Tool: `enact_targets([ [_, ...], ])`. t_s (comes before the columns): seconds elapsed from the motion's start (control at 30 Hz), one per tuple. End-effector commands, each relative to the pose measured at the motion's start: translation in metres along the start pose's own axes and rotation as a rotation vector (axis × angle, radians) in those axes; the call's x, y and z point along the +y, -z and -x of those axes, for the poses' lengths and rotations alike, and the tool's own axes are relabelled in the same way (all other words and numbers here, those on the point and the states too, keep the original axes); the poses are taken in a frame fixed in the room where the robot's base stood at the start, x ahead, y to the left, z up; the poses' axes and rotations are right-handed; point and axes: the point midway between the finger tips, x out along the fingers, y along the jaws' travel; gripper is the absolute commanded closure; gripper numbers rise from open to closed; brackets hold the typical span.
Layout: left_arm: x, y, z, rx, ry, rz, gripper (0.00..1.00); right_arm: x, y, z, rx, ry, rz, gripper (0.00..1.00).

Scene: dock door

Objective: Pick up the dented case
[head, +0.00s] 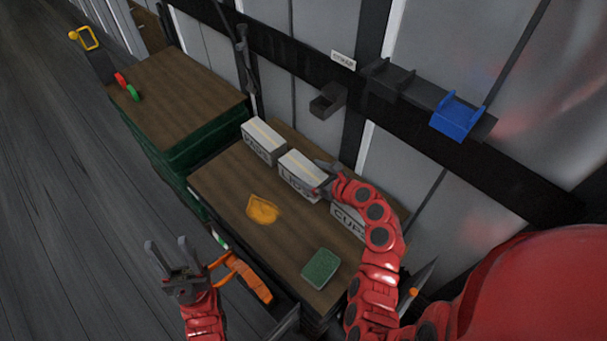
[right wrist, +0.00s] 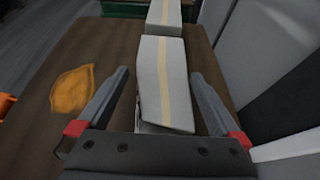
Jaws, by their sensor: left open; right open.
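Three pale cases with a cream tape stripe stand in a row at the back of the brown table top. The middle case (head: 299,174), lettered LIDS, also shows in the right wrist view (right wrist: 166,85), its near lower edge looking uneven, perhaps dented. The far case (head: 264,140) also shows in the right wrist view (right wrist: 165,14). The near case (head: 346,220), lettered CUPS, is partly hidden by my right arm. My right gripper (head: 326,182) is open at the LIDS case, a finger on each side in the wrist view; contact cannot be told. My left gripper (head: 169,246) is open and empty, left of the table.
An orange-yellow cloth (head: 262,209) and a green pad (head: 321,268) lie on the table (head: 225,178). An orange tool (head: 248,277) is at its front edge. A blue holder (head: 457,117) and dark bin (head: 328,100) are on the wall. Another green-sided bench (head: 180,95) stands beyond.

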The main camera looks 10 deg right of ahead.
Motion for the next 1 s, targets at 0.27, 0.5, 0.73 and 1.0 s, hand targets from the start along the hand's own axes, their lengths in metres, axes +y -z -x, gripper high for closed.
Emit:
enact_targets([
  [0.27,0.000,0.001,-0.005,0.000,0.000,0.000,0.50,-0.001,-0.002,-0.028,-0.001,0.001,0.001,0.00],
  [0.5,0.000,0.001,-0.005,0.000,0.000,0.000,0.50,-0.002,-0.001,-0.029,-0.001,0.003,0.000,0.00],
  [0.73,0.000,0.001,-0.005,0.000,0.000,0.000,0.50,-0.002,-0.001,-0.029,-0.001,0.003,0.000,0.40],
  [1.0,0.000,0.001,-0.005,0.000,0.000,0.000,0.50,-0.002,-0.001,-0.029,-0.001,0.003,0.000,0.88],
])
